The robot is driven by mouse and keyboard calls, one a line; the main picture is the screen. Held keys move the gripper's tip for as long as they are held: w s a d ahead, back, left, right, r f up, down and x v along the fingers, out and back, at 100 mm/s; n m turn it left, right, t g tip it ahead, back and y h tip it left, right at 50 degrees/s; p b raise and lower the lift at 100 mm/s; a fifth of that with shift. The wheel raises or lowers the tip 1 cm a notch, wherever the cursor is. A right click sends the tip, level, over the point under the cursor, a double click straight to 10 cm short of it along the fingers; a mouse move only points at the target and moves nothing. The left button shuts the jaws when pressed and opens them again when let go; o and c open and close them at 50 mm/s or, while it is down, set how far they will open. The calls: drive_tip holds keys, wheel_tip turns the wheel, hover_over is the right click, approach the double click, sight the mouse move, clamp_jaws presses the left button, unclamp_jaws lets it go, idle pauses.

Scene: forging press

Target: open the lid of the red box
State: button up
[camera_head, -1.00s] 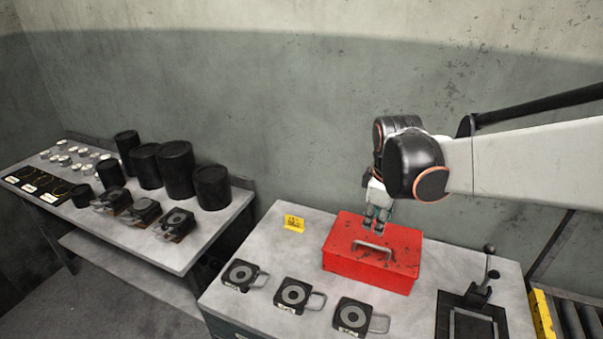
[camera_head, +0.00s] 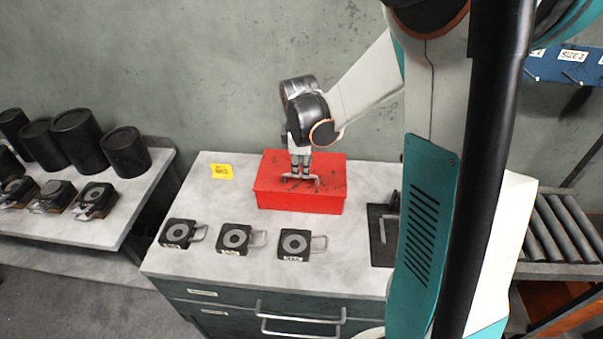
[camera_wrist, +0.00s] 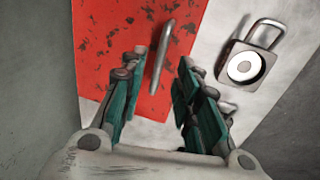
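The red box (camera_head: 322,196) sits on the grey workbench with its lid (camera_head: 325,165) shut. The lid is red with dark worn patches and carries a grey bar handle (camera_head: 311,181). The handle also shows in the wrist view (camera_wrist: 158,65). My gripper (camera_head: 300,174) points down over the lid, close to the handle. In the wrist view its two fingers (camera_wrist: 163,62) are apart, with the handle seen in the gap between them. No contact with the handle is visible.
Three dark blocks with ring handles stand along the bench front; the middle one (camera_head: 235,238) is between the others. A yellow tag (camera_head: 222,171) is behind left. A dark fixture (camera_head: 382,235) lies right, partly hidden by my arm. Drawers with pulls (camera_head: 300,317) are below.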

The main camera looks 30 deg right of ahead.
drive_tip(key=shift+w+d+f+b, duration=0.1)
drive_tip(key=shift+w+f+b, duration=0.05)
drive_tip(key=shift+f, duration=0.7)
drive_tip(key=shift+w+d+f+b, duration=0.1)
drive_tip(key=shift+f+b, duration=0.05)
drive_tip(key=shift+f, duration=0.65)
clamp_jaws()
drive_tip(key=shift+r, duration=0.1)
